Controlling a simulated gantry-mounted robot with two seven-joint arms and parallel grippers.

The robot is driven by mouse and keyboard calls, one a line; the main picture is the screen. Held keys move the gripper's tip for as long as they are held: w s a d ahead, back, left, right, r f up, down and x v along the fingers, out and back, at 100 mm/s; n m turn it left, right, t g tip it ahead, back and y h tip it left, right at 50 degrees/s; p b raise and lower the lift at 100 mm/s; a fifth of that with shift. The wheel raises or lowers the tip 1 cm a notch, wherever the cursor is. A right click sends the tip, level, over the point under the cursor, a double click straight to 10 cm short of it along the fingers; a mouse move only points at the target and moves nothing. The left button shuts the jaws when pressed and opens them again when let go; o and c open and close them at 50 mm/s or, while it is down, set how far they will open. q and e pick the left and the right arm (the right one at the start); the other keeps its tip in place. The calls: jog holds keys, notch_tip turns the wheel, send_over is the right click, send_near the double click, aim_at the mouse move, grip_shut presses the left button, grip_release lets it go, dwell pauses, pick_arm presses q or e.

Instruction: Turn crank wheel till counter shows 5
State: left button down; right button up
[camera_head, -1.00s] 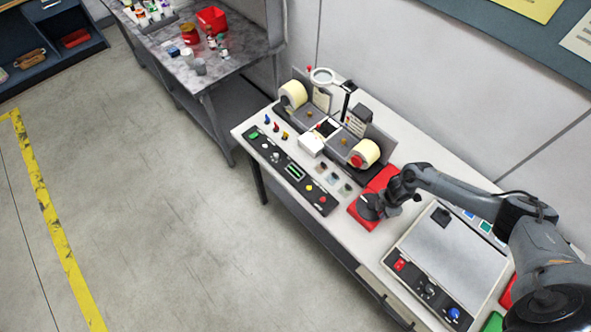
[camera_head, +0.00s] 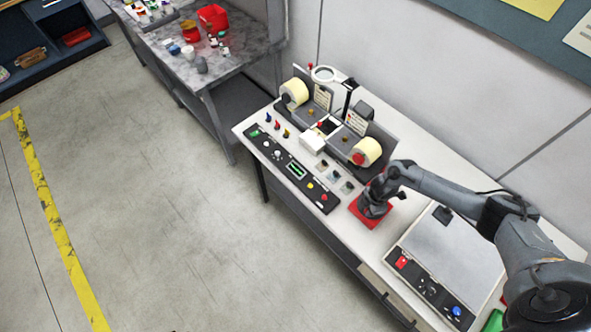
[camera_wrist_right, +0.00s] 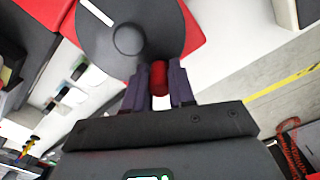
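The crank wheel (camera_wrist_right: 110,30) is a dark grey disc with a white mark and a central hub, on a red base (camera_head: 385,218). Its red handle (camera_wrist_right: 159,77) stands between the two fingers of my right gripper (camera_wrist_right: 160,85), which look pressed against it from both sides. In the head view my right gripper (camera_head: 373,203) is over the wheel and hides most of it. The counter (camera_head: 297,171) is a small green display on the black control panel (camera_head: 325,200); its digits are too small to read. My left gripper is out of view.
The label rewinder with two cream rolls (camera_head: 366,152) stands behind the panel, left of my right arm. A grey-topped device (camera_head: 450,250) with red and blue buttons lies at the right. Small sample pads (camera_head: 334,176) lie between panel and wheel.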

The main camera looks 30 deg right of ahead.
jog(key=o, duration=0.5)
jog(key=shift+d+r, duration=0.1)
jog(key=shift+d, duration=0.35)
jog(key=shift+c, duration=0.2)
jog(key=shift+a, duration=0.15)
jog(key=shift+r, duration=4.45)
jog(key=shift+s, duration=0.1)
